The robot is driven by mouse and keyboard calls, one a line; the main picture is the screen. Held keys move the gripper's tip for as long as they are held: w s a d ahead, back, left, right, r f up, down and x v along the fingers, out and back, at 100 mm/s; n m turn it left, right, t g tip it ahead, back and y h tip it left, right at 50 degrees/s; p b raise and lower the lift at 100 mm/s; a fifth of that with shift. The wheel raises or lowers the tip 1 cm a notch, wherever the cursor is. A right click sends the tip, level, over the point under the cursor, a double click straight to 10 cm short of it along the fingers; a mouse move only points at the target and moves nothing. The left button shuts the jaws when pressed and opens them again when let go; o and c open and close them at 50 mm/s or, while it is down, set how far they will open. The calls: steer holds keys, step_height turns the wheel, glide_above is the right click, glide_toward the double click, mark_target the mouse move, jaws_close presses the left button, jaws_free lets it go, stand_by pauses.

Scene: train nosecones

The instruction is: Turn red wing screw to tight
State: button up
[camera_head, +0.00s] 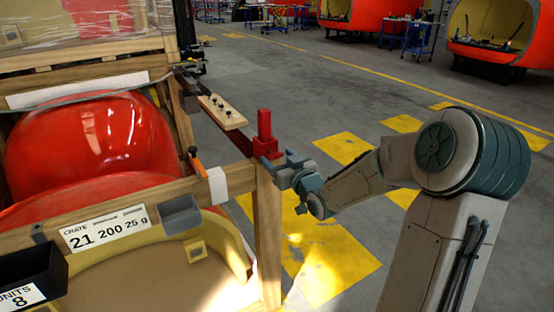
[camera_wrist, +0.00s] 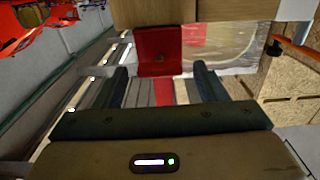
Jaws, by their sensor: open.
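The red wing screw (camera_head: 265,126) shows in the head view as an upright red piece above a red block at the crate's corner post. In the wrist view a red part, likely the same fitting (camera_wrist: 158,48), lies just beyond the fingertips, with a red strip below it between the fingers. My gripper (camera_head: 284,174) is at the post's outer side, close to the red fitting and slightly below and right of it. Its fingers (camera_wrist: 160,72) are open with nothing clearly held. Whether a finger touches the red part cannot be told.
The wooden crate (camera_head: 268,235) holds large red shells (camera_head: 90,140). An orange-handled clamp (camera_head: 197,162) and a grey box (camera_head: 180,213) sit on its rail. A wooden strip with black knobs (camera_head: 222,110) lies behind the red fitting. The floor to the right is open.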

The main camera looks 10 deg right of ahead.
steer(key=shift+w+a, duration=0.15)
steer(key=shift+w, duration=0.25)
steer(key=c, duration=1)
steer(key=shift+a, duration=0.1)
